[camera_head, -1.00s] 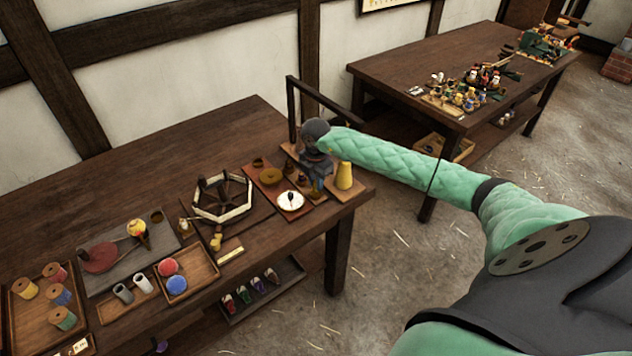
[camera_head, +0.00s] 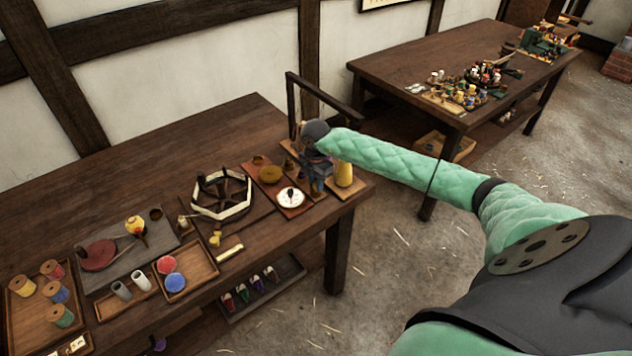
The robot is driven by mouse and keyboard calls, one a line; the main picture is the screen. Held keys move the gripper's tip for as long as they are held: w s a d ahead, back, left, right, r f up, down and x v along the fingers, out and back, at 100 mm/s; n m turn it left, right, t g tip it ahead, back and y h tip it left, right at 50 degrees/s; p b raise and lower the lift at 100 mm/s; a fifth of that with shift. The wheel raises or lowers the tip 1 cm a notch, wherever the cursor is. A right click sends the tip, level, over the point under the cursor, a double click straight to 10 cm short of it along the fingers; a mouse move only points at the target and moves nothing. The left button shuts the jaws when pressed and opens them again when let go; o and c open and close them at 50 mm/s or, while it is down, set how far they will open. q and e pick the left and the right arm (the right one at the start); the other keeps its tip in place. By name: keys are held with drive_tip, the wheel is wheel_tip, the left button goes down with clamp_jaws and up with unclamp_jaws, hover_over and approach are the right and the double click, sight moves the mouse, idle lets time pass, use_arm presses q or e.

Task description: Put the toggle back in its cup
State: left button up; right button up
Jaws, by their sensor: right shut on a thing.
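My right gripper (camera_head: 317,186) points down over the wooden board (camera_head: 346,192) at the right end of the near table. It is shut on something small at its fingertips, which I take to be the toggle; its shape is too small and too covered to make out. Small brown cups (camera_head: 289,163) stand on the board just left of the gripper. I cannot tell which one is the toggle's cup, or whether the held thing touches anything. My left gripper is not in view.
A red board with a white dial (camera_head: 290,197) lies to the left, then an octagonal frame (camera_head: 222,194). A dark upright frame (camera_head: 292,105) rises behind. The table's back left is clear.

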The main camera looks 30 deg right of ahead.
drive_tip(key=shift+f, duration=0.15)
idle(0.4)
drive_tip(key=o, duration=1.3)
drive_tip(key=shift+r+p, duration=1.5)
drive_tip(key=shift+r, duration=2.55)
